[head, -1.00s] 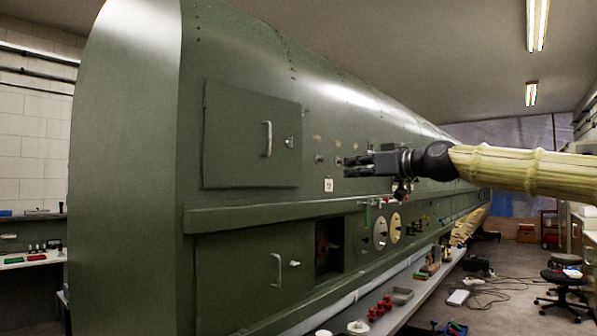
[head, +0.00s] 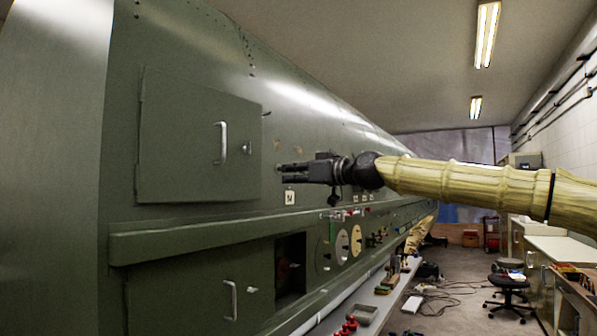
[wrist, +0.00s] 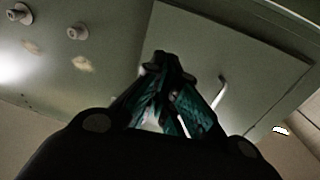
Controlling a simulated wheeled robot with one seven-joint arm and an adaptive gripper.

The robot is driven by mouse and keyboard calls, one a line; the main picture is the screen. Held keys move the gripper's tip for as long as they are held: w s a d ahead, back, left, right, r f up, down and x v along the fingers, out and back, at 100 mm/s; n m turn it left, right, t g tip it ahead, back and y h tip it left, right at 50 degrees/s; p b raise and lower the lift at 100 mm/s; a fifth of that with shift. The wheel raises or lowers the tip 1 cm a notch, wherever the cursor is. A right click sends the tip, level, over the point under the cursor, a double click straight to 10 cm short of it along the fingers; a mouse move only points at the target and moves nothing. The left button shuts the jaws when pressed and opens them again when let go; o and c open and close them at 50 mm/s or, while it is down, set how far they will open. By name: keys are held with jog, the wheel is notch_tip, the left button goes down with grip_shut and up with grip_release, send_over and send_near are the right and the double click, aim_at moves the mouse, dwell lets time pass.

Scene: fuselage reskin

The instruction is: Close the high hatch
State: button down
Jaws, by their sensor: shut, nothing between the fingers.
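The high hatch (head: 195,135) is a green square panel on the upper side of the green fuselage. It carries a pale vertical handle (head: 221,142) and a small latch knob (head: 247,148) near its right edge. It lies nearly in line with the skin; I cannot tell whether its right edge stands slightly proud. In the wrist view the hatch (wrist: 245,55) is at upper right, with its handle (wrist: 219,92) just right of the fingers. My gripper (head: 282,174) is shut and empty, to the right of the hatch in the head view, its fingers pointing left.
A ledge (head: 190,236) runs along the fuselage below the hatch. Under it is a lower hatch (head: 185,295) with its own handle, beside a dark opening (head: 290,265). Gauges and a shelf with parts lie further right. The aisle floor holds cables and a stool (head: 508,280).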

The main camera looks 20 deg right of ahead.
send_near(255, 178)
jog(key=w, duration=0.1)
jog(key=p+x, duration=0.3)
jog(key=x, duration=0.2)
jog(key=shift+f, duration=0.1)
jog(key=shift+w+a, duration=0.2)
jog(key=shift+a+r, duration=0.2)
jog(key=shift+r, duration=0.05)
jog(key=shift+w+a+f, duration=0.1)
jog(key=shift+w+f, duration=0.05)
jog(key=shift+w, duration=0.1)
jog(key=shift+s, duration=0.1)
